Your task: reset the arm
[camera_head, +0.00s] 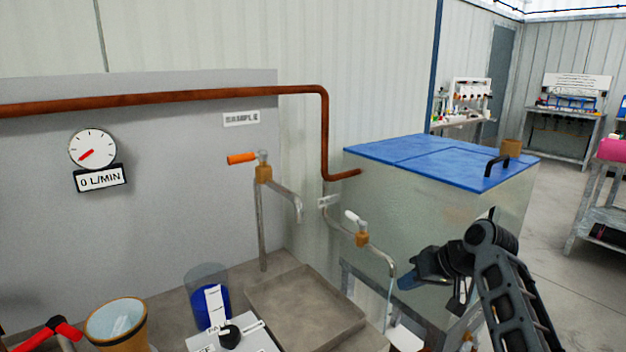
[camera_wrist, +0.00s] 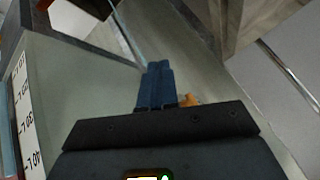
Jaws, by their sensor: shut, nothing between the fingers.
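My gripper (camera_head: 408,281) shows at the right of the head view, in front of the pale tank (camera_head: 430,215) with the blue lid (camera_head: 440,155). My arm bends at a dark joint above and to the right of it. In the wrist view the two blue fingers of my gripper (camera_wrist: 158,70) lie together with nothing between them. The tank's side with its printed scale (camera_wrist: 27,125) is at the left of the wrist view.
A sample tap with an orange handle (camera_head: 241,158) stands over a grey tray (camera_head: 305,308). A second tap (camera_head: 362,238) is close to the left of my gripper. A clear beaker with blue inside (camera_head: 209,300) and a tan cup (camera_head: 117,322) stand at the front left.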

